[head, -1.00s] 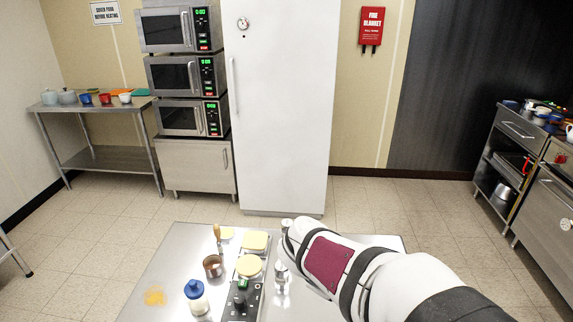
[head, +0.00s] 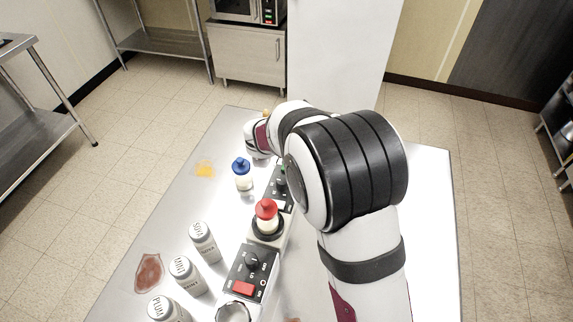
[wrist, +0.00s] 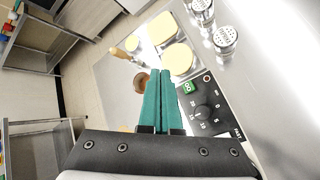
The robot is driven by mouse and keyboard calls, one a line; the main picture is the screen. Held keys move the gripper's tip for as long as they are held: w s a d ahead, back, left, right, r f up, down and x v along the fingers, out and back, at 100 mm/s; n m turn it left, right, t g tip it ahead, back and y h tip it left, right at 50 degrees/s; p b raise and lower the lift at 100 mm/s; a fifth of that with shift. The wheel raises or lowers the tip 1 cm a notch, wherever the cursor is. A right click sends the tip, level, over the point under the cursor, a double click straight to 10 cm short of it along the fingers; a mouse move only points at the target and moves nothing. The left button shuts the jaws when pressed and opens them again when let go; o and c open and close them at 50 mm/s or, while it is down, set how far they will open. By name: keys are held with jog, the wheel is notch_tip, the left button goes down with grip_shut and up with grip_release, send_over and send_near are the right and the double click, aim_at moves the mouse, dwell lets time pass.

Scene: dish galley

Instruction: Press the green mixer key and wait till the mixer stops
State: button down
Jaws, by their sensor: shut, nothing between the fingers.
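The green mixer key (wrist: 189,87) with white marks shows in the wrist view at the corner of a black panel (wrist: 223,120) with a round dial (wrist: 204,113). My gripper (wrist: 166,72) is shut and empty, its green fingers just left of the key; I cannot tell whether they touch it. In the head view the dark panel (head: 272,196) lies partly behind my arm, and my fingers are hidden. Round cream tops (wrist: 180,60) lie beyond the key. I cannot tell whether the mixer turns.
A blue-capped bottle (head: 242,176) and several labelled shakers (head: 204,245) stand left. Metal shakers (wrist: 224,40) stand beyond the panel. Bare table lies at right (head: 432,220).

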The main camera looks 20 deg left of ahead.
jog(key=shift+f, duration=4.4)
jog(key=shift+f, duration=0.4)
jog(key=shift+f, duration=0.45)
jog(key=shift+r, duration=0.85)
jog(key=shift+r, duration=0.1)
